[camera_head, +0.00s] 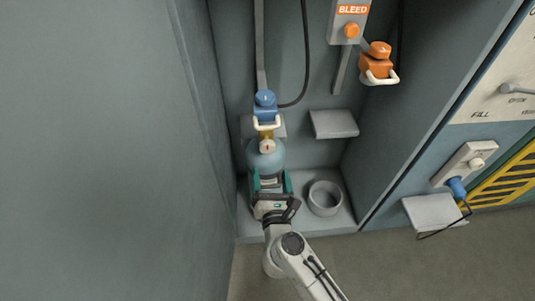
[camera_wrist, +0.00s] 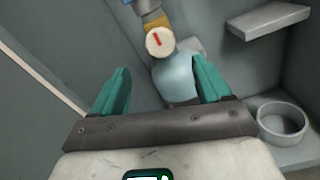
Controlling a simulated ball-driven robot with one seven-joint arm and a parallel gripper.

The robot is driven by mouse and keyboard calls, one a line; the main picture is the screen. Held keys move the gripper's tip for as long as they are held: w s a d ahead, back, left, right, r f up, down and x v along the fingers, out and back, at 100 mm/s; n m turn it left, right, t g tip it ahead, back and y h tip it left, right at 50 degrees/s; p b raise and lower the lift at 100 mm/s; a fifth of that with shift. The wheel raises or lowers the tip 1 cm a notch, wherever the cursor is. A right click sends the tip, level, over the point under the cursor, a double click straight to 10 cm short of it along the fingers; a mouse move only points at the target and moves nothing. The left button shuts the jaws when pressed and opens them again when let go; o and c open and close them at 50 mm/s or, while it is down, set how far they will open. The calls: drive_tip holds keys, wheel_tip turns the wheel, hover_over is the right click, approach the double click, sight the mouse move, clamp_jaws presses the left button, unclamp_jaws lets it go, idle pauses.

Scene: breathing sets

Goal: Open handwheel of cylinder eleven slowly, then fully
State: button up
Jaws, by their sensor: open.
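A light blue cylinder (camera_head: 266,158) stands in the left bay of the cabinet; it also shows in the wrist view (camera_wrist: 176,84). On its brass neck is a round cream face with a red mark (camera_wrist: 160,41), also visible in the head view (camera_head: 267,147); I cannot tell whether it is a gauge or the handwheel. A blue connector (camera_head: 265,102) with a cream yoke handle (camera_head: 266,124) sits above. No cylinder number is readable. My gripper (camera_head: 270,181) is open, its teal fingers on either side of the cylinder body; contact cannot be told.
An empty grey ring holder (camera_head: 325,198) stands right of the cylinder, below a grey ledge (camera_head: 334,124). An orange connector (camera_head: 377,62) hangs upper right beside the BLEED block (camera_head: 350,22). A grey wall is close on the left. A fill panel (camera_head: 503,90) lies farther right.

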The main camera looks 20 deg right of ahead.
sight(268, 149)
drive_tip(key=x, duration=1)
drive_tip(key=shift+w+d+b, duration=0.15)
drive_tip(key=shift+w+b, duration=0.15)
drive_tip(key=shift+b, duration=0.1)
drive_tip(key=c, duration=1)
drive_tip(key=shift+c, duration=0.2)
